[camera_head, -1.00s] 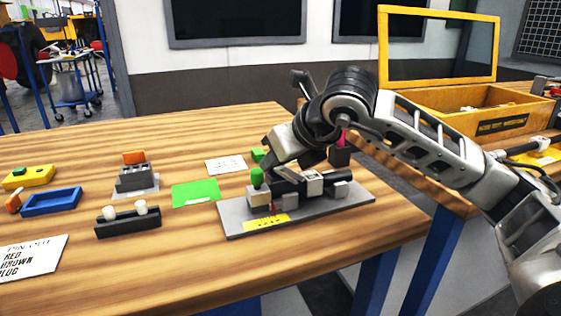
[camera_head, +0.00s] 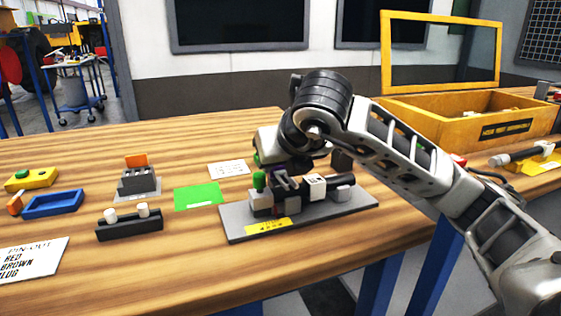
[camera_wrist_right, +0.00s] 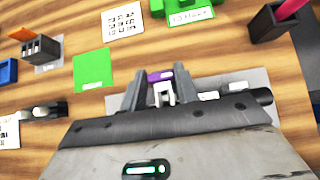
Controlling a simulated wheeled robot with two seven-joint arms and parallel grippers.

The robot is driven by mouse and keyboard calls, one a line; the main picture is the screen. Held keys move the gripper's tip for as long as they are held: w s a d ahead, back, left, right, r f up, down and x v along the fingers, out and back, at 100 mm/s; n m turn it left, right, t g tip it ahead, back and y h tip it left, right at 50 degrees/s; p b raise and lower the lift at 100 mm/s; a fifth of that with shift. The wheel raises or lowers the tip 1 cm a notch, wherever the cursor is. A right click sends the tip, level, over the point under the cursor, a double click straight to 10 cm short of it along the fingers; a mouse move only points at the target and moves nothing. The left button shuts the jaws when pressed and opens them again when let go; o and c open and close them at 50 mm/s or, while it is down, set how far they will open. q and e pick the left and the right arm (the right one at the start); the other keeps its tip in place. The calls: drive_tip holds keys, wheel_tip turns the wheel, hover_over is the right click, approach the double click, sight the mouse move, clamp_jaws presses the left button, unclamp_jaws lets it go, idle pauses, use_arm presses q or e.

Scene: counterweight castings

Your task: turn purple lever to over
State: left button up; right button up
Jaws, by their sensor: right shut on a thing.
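The grey fixture plate (camera_head: 330,222) lies near the front right edge of the wooden table, with a yellow label (camera_head: 267,228) on its front. It carries a green-topped block and dark and white parts. My right gripper (camera_head: 285,185) reaches down onto these parts from behind and hides some of them. In the right wrist view, the purple lever (camera_wrist_right: 160,75) shows between the two grey fingers of my right gripper (camera_wrist_right: 161,92), which are shut on it. A white forked part shows just below the purple. The lever is mostly hidden in the head view. My left gripper is not seen.
A green card (camera_head: 197,196) and a white printed card (camera_head: 228,168) lie left of the plate. A black block with white knobs (camera_head: 129,225), a blue tray (camera_head: 52,202) and an orange-topped device (camera_head: 138,180) stand further left. A yellow box (camera_head: 470,122) stands at the back right.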

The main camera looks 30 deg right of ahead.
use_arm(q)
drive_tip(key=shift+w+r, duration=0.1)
use_arm(e)
drive_tip(key=o, duration=1)
drive_tip(key=shift+s+r, duration=0.1)
use_arm(q)
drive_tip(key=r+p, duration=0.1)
drive_tip(key=p, duration=0.3)
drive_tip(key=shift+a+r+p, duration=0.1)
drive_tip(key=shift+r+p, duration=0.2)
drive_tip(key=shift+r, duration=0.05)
use_arm(e)
drive_tip(key=v, duration=1.5)
drive_tip(key=shift+s+a+r, duration=0.15)
drive_tip(key=shift+s+r, duration=0.05)
drive_tip(key=shift+s, duration=0.05)
